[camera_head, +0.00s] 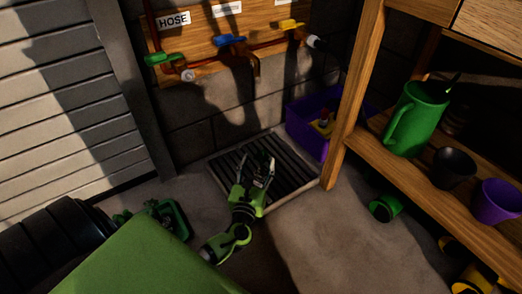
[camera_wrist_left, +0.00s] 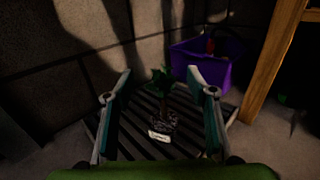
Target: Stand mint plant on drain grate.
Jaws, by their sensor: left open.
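The drain grate (camera_head: 222,161), a dark slatted panel in a pale frame, lies on the floor against the block wall. My left gripper (camera_head: 258,165) is over it, with its fingers apart. In the left wrist view, the mint plant (camera_wrist_left: 160,82) has dark green leaves and a dark pot with a white label. It looks upright on the slats of the grate (camera_wrist_left: 130,146), between the two open fingers of my left gripper (camera_wrist_left: 160,80). I see a gap on both sides of it. In the head view the gripper mostly hides the plant. My right gripper is not in view.
A purple bin (camera_head: 304,128) stands behind the grate's right side. A wooden shelf post (camera_head: 348,110) rises close to the grate's right corner. The shelf holds a green watering can (camera_head: 415,120), a black pot (camera_head: 453,166) and a purple pot (camera_head: 494,202). Taps line the wall above.

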